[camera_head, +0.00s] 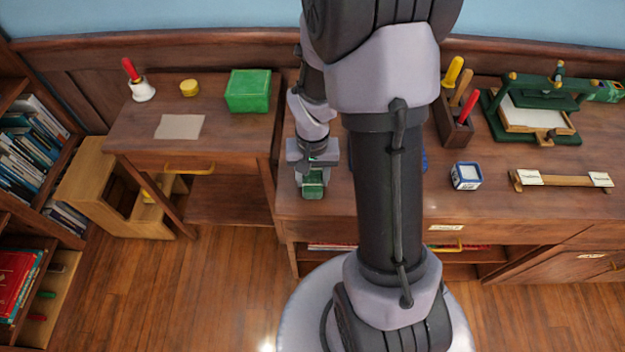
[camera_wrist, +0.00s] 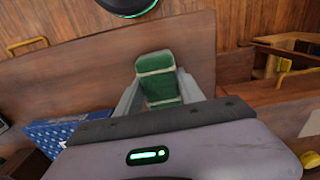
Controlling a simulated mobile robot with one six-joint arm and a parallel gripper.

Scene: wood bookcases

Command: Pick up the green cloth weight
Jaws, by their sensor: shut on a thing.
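The green cloth weight (camera_wrist: 157,80) is a small dark green block with pale bands. In the wrist view it sits between the two grey fingers of my gripper (camera_wrist: 158,97), which are shut on it. In the head view my gripper (camera_head: 313,174) points down over the front left part of the right-hand desk. The weight (camera_head: 313,187) shows at its fingertips, near the desk's front edge. I cannot tell whether the weight still touches the desktop. Part of it is hidden by the gripper.
A small white-and-blue box (camera_head: 466,176), tool holder (camera_head: 454,118) and green press (camera_head: 540,110) stand on the right desk (camera_head: 400,205). My arm hides the middle.

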